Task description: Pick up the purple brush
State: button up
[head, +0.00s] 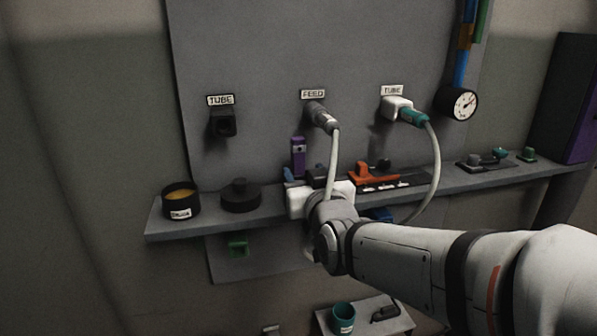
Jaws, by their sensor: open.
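The purple brush (298,156) appears to be the upright purple piece at the back of the wall shelf, below and left of the FEED label. Its lower end is hidden behind my gripper. My gripper (304,176) is open in front of the shelf, facing the wall, with its white body just below the brush in the picture. The brush shows above the space between the fingers. I cannot tell whether the fingers touch it or how far behind them it stands.
The shelf (222,217) also holds a dark pot (181,203) with yellow contents, a black round lidded piece (240,197) and an orange tool (374,176). A hose (332,160) hangs from the FEED port close by my gripper. Another hose (435,165) curves down at right.

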aim_at(300, 164)
jog(key=x, duration=0.5)
jog(key=shift+w+a+r, duration=0.1)
jog(key=shift+w, duration=0.1)
jog(key=shift+c, duration=0.4)
jog(key=c, duration=1)
jog(key=shift+r, duration=0.15)
